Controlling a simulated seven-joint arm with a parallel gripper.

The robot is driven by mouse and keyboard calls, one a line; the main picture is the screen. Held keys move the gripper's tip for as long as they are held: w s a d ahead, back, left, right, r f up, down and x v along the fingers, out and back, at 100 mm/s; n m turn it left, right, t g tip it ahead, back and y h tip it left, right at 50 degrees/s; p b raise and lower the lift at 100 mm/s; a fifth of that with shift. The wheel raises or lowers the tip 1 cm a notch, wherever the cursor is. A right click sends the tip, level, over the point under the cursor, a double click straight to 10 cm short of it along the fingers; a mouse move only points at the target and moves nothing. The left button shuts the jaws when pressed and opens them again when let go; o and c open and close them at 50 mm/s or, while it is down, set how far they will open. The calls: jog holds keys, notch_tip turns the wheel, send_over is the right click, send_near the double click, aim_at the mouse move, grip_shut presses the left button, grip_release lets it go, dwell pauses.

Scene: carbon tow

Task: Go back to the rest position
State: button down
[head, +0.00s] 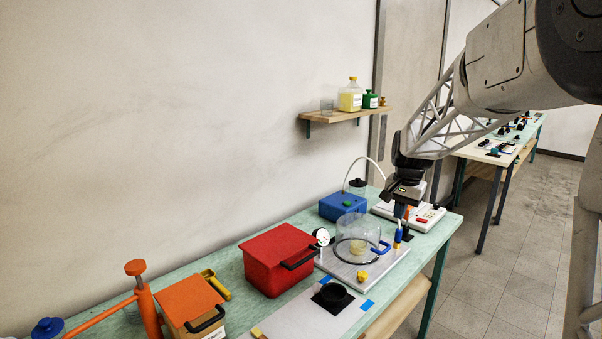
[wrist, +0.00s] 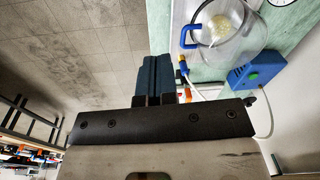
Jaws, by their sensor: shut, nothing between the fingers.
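My gripper (head: 401,211) hangs over the right part of the bench in the head view, close to a small blue and orange upright piece (head: 397,235). In the wrist view, my gripper's dark blue fingers (wrist: 157,75) are together with nothing between them. A clear round chamber (head: 352,238) with a blue handle stands on a pale plate, left of my gripper. It also shows in the wrist view (wrist: 228,28), with a pale yellowish thing inside. I cannot tell the exact gap between the gripper and the bench.
A blue box (head: 343,206) with a hose and a white device (head: 408,212) stand near my gripper. A red bin (head: 278,260), an orange-lidded box (head: 191,305) and an orange post stand left. A wall shelf (head: 345,115) holds bottles. Open floor lies right of the bench.

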jog(key=s+a+r+n, duration=0.2)
jog(key=s+a, duration=0.1)
jog(key=s, duration=0.8)
jog(key=s+a+r+n, duration=0.1)
jog(key=s+a+r, duration=0.15)
jog(key=s, duration=0.75)
jog(key=s+a+f+n, duration=0.1)
jog(key=s+f+n, duration=0.1)
jog(key=s, duration=0.9)
jog(key=s+a+f+n+t, duration=0.1)
jog(key=s+a+f+n, duration=0.1)
jog(key=s, duration=0.8)
jog(key=shift+s+f+t+h, duration=0.3)
jog(key=shift+s+f, duration=0.1)
jog(key=shift+f, duration=0.45)
